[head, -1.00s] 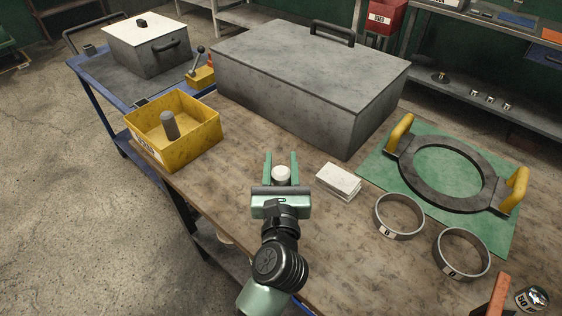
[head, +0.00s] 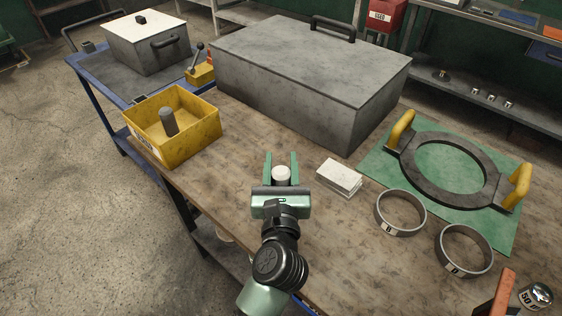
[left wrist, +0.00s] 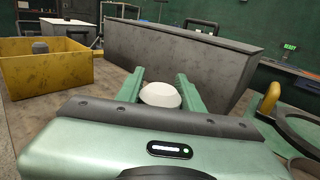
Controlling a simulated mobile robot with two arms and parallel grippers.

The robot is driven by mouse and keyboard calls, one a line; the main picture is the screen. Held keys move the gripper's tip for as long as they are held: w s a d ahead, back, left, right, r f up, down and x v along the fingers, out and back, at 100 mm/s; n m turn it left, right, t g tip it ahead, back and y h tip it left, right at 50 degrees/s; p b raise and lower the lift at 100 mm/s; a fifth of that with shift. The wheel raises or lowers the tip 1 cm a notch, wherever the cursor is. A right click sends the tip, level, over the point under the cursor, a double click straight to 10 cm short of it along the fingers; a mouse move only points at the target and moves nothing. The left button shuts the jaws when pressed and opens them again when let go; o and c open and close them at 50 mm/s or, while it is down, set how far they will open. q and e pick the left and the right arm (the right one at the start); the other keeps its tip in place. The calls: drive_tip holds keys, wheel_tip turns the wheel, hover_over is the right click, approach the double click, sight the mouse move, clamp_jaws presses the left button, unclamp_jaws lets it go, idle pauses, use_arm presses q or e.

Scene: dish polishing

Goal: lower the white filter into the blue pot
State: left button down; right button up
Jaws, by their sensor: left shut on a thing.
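My left gripper (head: 281,172) is shut on a small white round piece (head: 282,174), held between its two green fingers above the wooden bench. The piece also shows in the left wrist view (left wrist: 160,95) as a pale, rounded top; its lower part is hidden by the gripper body. I cannot tell whether this piece is the white filter. I see no blue pot in either view. My right gripper is not in view.
A large grey lidded box (head: 310,78) stands behind the gripper. A yellow bin (head: 200,142) with a grey cylinder (head: 169,122) is at left. White stacked pads (head: 339,177), two metal rings (head: 400,229) (head: 464,271) and a handled ring (head: 400,166) on a green mat (head: 480,228) lie right.

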sight(281, 182)
use_arm(q)
drive_tip(key=c, duration=0.8)
unclamp_jaws()
drive_tip(key=shift+c, duration=0.2)
drive_tip(key=shift+s+f, duration=0.15)
drive_tip(key=shift+s, duration=0.2)
drive_tip(key=s+b, duration=0.2)
drive_tip(key=s, duration=0.5)
drive_tip(key=shift+d, duration=0.15)
